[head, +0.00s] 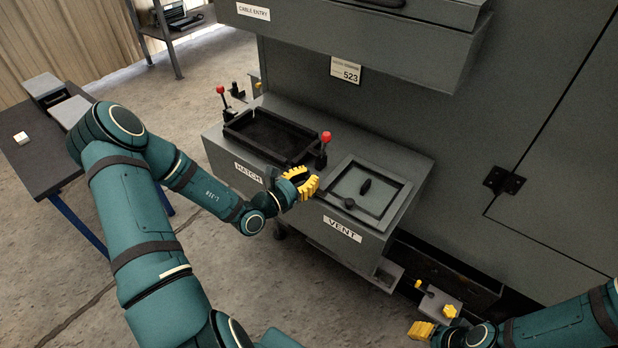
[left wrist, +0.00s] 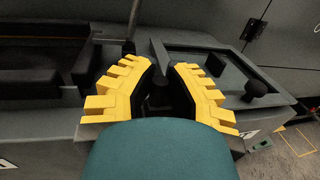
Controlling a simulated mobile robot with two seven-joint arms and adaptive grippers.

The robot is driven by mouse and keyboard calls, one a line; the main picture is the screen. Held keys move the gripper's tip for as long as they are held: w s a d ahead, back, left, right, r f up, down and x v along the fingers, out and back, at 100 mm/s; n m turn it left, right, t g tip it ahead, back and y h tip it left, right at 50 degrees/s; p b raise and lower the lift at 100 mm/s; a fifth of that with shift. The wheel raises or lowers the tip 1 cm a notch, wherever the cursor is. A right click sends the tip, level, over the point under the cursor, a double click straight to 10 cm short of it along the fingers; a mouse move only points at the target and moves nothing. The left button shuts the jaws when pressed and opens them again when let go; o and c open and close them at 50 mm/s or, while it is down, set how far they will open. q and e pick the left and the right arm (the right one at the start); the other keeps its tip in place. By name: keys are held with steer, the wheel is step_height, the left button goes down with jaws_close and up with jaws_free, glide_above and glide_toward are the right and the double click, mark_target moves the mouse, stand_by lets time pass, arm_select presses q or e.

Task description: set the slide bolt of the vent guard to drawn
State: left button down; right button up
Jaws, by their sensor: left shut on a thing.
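The vent guard (head: 382,202) is a framed greenish panel on the low housing, above the VENT label, with a dark oval handle and a dark round knob. It also shows at the right in the left wrist view (left wrist: 199,68). My left gripper (head: 306,184) is at the guard's left side, its yellow fingers on both sides of a dark grey piece (left wrist: 158,56). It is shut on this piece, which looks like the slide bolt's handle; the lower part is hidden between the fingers. My right gripper (head: 421,330) is low at the right, away from the guard; its jaws are unclear.
The open hatch tray (head: 240,127) and a red-knobbed lever (head: 325,139) stand close to my left gripper. The overhanging CABLE ENTRY box (head: 350,35) is above. A yellow-knobbed fixture (head: 440,300) is beside my right gripper. A dark table (head: 40,150) stands at the far left.

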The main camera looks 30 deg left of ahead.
arm_select(q)
steer(key=a+p, duration=0.1)
steer(key=a, duration=0.3)
steer(key=shift+w+a, duration=0.15)
steer(key=shift+a, duration=0.2)
steer(key=c, duration=0.9)
jaws_free()
steer(key=shift+a+f, duration=0.1)
steer(key=shift+c, duration=0.2)
steer(key=v, duration=1.2)
steer(key=shift+d, duration=0.25)
